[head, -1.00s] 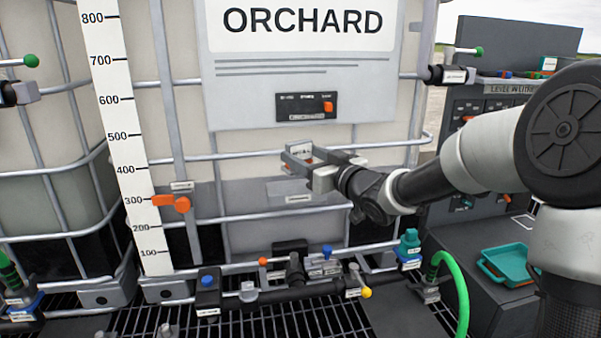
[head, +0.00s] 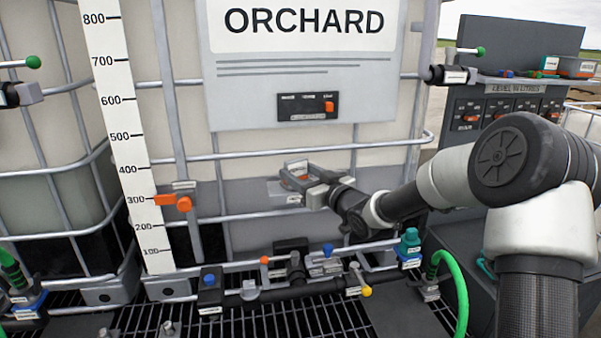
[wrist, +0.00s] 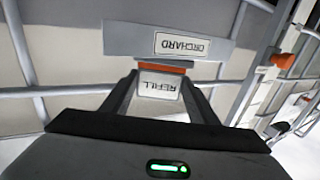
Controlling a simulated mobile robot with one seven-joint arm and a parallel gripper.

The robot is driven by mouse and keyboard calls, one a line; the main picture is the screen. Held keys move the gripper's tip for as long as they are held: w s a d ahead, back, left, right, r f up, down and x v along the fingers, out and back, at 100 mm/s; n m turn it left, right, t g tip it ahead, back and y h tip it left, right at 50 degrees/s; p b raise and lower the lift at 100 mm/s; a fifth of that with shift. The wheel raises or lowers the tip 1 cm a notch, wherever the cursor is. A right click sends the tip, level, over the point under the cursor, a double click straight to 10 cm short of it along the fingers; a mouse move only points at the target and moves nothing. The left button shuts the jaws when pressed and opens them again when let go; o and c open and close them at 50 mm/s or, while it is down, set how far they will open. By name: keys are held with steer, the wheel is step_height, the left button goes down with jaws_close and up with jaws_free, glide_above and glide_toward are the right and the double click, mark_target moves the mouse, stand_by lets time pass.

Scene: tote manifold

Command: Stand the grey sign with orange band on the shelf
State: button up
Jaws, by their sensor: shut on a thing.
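My gripper (head: 303,182) is in front of the orchard tank and shut on the small grey sign with an orange band (wrist: 163,67). In the wrist view the sign sits between the two fingers, its pale REFILL label upside down in the picture. In the head view the sign (head: 296,165) shows small between the jaws. A grey shelf labelled ORCHARD (wrist: 125,40) is just beyond the sign in the wrist view. In the head view the shelf (head: 273,190) is partly hidden behind the gripper. I cannot tell whether the sign touches it.
Cage bars (head: 250,155) cross the tank around the shelf. A level scale (head: 125,140) with an orange pointer (head: 183,203) stands to the left. Pipes with coloured valves (head: 270,292) run below. A control panel (head: 500,115) is at the right.

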steer(key=shift+s, duration=0.1)
steer(key=shift+f+b, duration=0.25)
steer(key=shift+b, duration=0.05)
steer(key=o, duration=1)
steer(key=shift+r, duration=0.1)
steer(key=shift+o, duration=0.2)
steer(key=shift+r+p, duration=0.35)
steer(key=shift+p, duration=0.1)
steer(key=b+v, duration=0.1)
steer(key=v, duration=1.1)
steer(key=shift+f, duration=0.1)
